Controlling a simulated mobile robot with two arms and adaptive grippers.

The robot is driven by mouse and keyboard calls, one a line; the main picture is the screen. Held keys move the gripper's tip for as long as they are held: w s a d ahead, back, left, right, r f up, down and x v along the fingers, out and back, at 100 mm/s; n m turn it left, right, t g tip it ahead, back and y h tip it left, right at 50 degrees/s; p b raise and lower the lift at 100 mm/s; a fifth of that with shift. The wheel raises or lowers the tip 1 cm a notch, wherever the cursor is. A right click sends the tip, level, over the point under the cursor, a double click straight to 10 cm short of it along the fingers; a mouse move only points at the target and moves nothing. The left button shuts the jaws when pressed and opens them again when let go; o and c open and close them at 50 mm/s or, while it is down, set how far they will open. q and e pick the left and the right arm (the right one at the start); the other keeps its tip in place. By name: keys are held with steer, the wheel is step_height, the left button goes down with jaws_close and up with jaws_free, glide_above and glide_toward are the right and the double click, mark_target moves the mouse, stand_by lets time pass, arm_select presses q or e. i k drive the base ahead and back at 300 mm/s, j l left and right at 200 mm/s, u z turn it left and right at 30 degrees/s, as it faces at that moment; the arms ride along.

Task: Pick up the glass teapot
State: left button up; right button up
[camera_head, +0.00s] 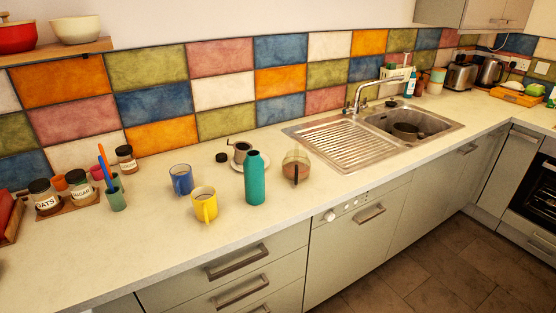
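The glass teapot (296,164) stands on the pale counter, just left of the steel draining board. It is clear glass with a brown handle or dark part facing the front edge. A tall teal bottle (254,178) stands close to its left, apart from it. Neither of my grippers shows in the head view.
A yellow mug (204,204), a blue mug (181,179) and a dark pot on a saucer (240,152) stand left of the teapot. The sink (408,122) is to its right. The counter's front edge (298,212) is near. The counter at front left is clear.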

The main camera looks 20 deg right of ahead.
mark_target(297, 166)
steer(key=i+l+u, duration=0.15)
steer(key=l+u, duration=0.15)
steer(key=l, duration=1.15)
steer(key=l+u, duration=0.25)
steer(key=l, duration=1.2)
